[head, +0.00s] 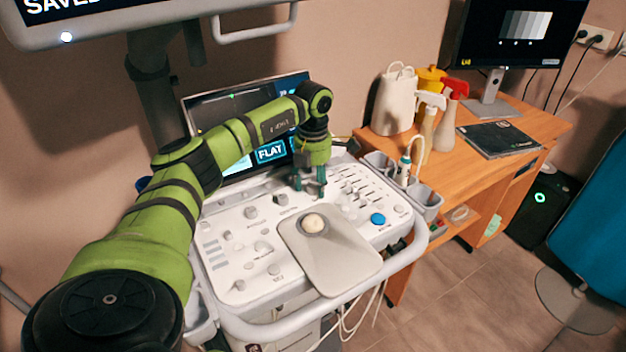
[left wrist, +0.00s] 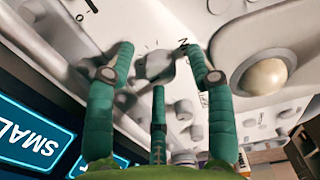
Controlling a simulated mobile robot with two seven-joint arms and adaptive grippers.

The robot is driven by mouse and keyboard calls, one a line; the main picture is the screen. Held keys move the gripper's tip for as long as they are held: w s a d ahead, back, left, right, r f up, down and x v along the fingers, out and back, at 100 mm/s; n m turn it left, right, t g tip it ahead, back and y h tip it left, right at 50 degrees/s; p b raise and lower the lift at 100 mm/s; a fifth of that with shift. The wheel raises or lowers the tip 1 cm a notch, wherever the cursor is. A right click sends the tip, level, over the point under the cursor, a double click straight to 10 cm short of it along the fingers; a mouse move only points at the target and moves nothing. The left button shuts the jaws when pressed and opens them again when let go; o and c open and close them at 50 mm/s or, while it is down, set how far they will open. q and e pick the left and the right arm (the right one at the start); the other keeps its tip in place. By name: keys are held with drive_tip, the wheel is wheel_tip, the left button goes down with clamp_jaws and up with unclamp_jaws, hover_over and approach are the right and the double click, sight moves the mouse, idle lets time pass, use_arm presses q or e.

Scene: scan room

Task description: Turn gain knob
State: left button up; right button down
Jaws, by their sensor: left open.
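The ultrasound console's white control panel (head: 225,225) carries several grey knobs; their labels are too small to read, so I cannot tell for sure which is the gain knob. My left gripper (head: 311,190) is over the back of the panel, fingers pointing down, just right of one grey knob (head: 281,199). In the left wrist view its green fingers (left wrist: 160,85) are spread open around a grey knob (left wrist: 155,65). I cannot tell whether they touch it. A cream trackball (head: 314,223) sits near the front and also shows in the wrist view (left wrist: 267,76). My right gripper is not in view.
A screen reading "FLAT" (head: 271,152) stands close behind the gripper. Sliders (head: 352,184) and a blue button (head: 378,219) lie to its right. A wooden desk (head: 510,165) with spray bottles (head: 447,125) stands at the right. A white handrail (head: 400,262) borders the panel.

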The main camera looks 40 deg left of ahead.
use_arm(q)
clamp_jaws()
drive_tip(key=shift+w+r+m+p, duration=0.15)
drive_tip(key=shift+m+p, duration=0.25)
drive_tip(key=shift+m, duration=1.1)
drive_tip(key=shift+d+m, duration=0.1)
drive_tip(key=shift+m, duration=1.3)
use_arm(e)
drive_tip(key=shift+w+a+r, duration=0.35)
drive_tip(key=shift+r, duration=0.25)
use_arm(q)
unclamp_jaws()
drive_tip(key=shift+d, duration=0.1)
